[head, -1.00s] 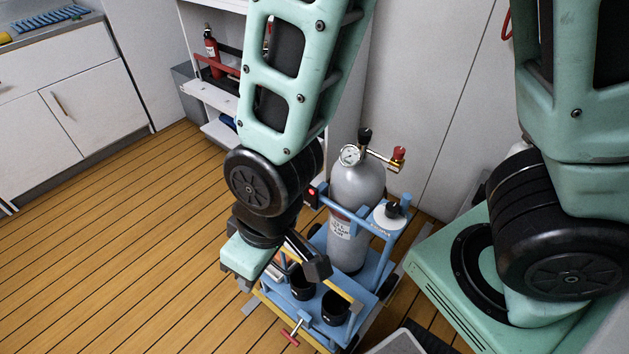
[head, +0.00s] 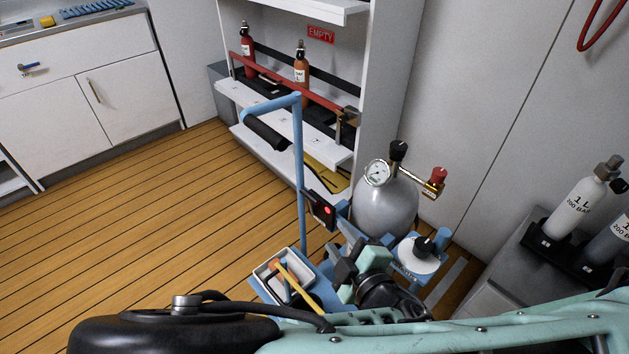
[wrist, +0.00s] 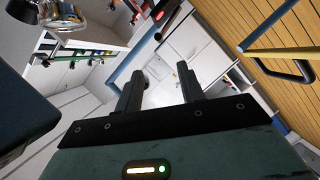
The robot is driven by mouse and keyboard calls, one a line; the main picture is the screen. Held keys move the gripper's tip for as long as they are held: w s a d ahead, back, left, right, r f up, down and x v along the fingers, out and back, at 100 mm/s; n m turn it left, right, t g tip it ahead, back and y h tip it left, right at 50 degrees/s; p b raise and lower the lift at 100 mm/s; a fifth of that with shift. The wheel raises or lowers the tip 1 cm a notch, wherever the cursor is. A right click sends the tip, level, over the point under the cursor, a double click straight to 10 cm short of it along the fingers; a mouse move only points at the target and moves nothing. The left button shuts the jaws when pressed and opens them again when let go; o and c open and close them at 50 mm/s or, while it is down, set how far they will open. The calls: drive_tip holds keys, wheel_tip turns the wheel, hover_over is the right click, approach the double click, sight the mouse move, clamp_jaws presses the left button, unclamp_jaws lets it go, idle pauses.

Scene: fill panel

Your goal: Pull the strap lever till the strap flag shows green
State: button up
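A small black box with a red-lit face (head: 322,208) sits on the blue cart frame, left of the grey gas cylinder (head: 385,208). It looks like the strap flag and shows red; a red spot on a dark part (wrist: 159,15) also shows at the top of the wrist view. I cannot clearly make out a strap lever; the cylinder's lower part is hidden. My gripper (head: 346,260) is just below and right of the box, in front of the cylinder. In the wrist view its two dark fingers (wrist: 158,88) stand apart with nothing between them.
The blue cart's upright handle (head: 299,170) rises left of the box. A white tray (head: 262,272) and a white round piece with a black knob (head: 418,256) flank my gripper. A shelf with bottles (head: 285,110) stands behind. Wooden floor (head: 150,215) is clear at left.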

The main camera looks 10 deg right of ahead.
sight(311, 200)
drive_tip(key=b+x, duration=0.4)
drive_tip(key=x, duration=1.3)
drive_tip(key=shift+w, duration=0.2)
drive_tip(key=shift+c, duration=0.3)
clamp_jaws()
